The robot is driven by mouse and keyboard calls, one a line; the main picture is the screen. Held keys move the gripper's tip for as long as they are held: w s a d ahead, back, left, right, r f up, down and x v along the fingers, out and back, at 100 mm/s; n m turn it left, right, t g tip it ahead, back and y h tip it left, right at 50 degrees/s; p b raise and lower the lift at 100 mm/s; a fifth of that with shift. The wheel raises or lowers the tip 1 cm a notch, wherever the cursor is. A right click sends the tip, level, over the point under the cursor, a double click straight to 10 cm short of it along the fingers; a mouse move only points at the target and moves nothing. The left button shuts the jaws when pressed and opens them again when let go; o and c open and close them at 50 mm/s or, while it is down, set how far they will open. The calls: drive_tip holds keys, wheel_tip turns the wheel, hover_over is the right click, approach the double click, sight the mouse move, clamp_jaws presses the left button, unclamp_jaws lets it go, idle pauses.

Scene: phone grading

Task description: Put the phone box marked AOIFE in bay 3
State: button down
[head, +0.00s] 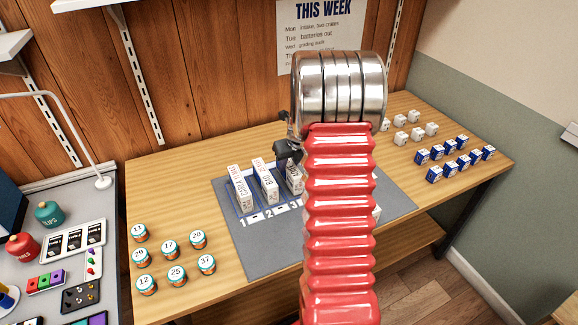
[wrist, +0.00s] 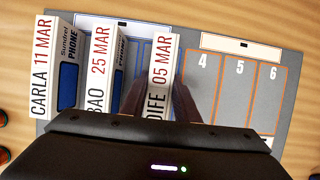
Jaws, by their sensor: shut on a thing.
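In the head view the box (head: 295,178) is at bay 3, behind the number 3, in line with the other two boxes. My gripper (head: 287,152) is shut on it from above. Its base looks at or very near the mat; I cannot tell whether it touches. The CARLA box (head: 240,190) stands in bay 1 and the BAO box (head: 265,181) in bay 2.
The grey mat (head: 262,262) lies on the wooden table. Bays 4, 5 and 6 (wrist: 238,90) look empty in the wrist view. Numbered jars (head: 170,250) stand at the left. Blue and white small boxes (head: 448,160) stand at the right. My red arm hides the mat's middle in the head view.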

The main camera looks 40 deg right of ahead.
drive_tip(key=shift+f, duration=0.35)
drive_tip(key=c, duration=1.4)
unclamp_jaws()
drive_tip(key=shift+o, duration=0.2)
drive_tip(key=v, duration=1.2)
drive_tip(key=shift+a, duration=0.15)
